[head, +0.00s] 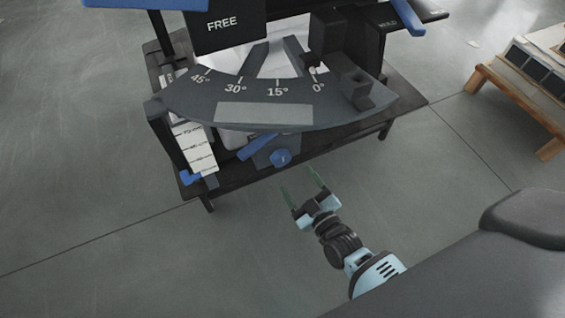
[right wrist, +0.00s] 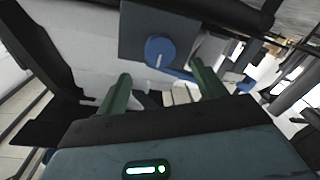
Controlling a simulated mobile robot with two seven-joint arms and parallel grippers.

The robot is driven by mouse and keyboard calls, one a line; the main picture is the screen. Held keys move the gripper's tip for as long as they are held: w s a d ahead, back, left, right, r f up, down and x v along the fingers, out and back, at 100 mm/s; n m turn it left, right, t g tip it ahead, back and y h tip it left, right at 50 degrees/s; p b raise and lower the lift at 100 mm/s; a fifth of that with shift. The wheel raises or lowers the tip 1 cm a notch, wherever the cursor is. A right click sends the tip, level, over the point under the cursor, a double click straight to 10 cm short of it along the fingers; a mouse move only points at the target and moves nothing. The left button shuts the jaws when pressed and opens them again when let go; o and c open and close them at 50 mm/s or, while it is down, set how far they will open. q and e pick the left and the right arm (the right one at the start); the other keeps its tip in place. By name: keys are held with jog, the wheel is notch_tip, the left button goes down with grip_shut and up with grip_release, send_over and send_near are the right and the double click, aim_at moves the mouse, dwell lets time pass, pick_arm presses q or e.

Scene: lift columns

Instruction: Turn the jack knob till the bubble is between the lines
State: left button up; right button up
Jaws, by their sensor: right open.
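The blue jack knob (head: 281,157) is on the front of a dark block under the curved angle scale in the head view. In the right wrist view the round blue knob (right wrist: 160,50) has a pale line on its face. My right gripper (head: 297,178) is open and empty, just in front of the knob and apart from it. In the right wrist view its two green fingers (right wrist: 161,72) point towards the knob, which shows beyond and between them. I cannot make out a bubble or its lines in either view. My left gripper is not in view.
The dark scale plate (head: 265,113) is marked from 0° to 45° and overhangs the knob. A blue lever (head: 258,147) is left of the knob. A dark low table (head: 333,148) bears the machine. A wooden pallet (head: 515,110) stands at right. The floor in front is clear.

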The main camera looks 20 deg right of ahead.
aim_at(283, 161)
jog(key=shift+w, duration=0.1)
jog(key=w, duration=0.2)
jog(key=w+b, duration=0.1)
jog(key=w, duration=0.1)
jog(key=w+b, duration=0.1)
jog(key=w, duration=0.1)
jog(key=shift+w+a+f, duration=0.1)
jog(key=shift+w+a, duration=0.05)
jog(key=shift+a, duration=0.2)
jog(key=shift+w+a+b, duration=0.1)
jog(key=shift+w+b, duration=0.3)
jog(key=shift+w, duration=0.2)
jog(key=c, duration=1)
jog(key=shift+o, duration=0.2)
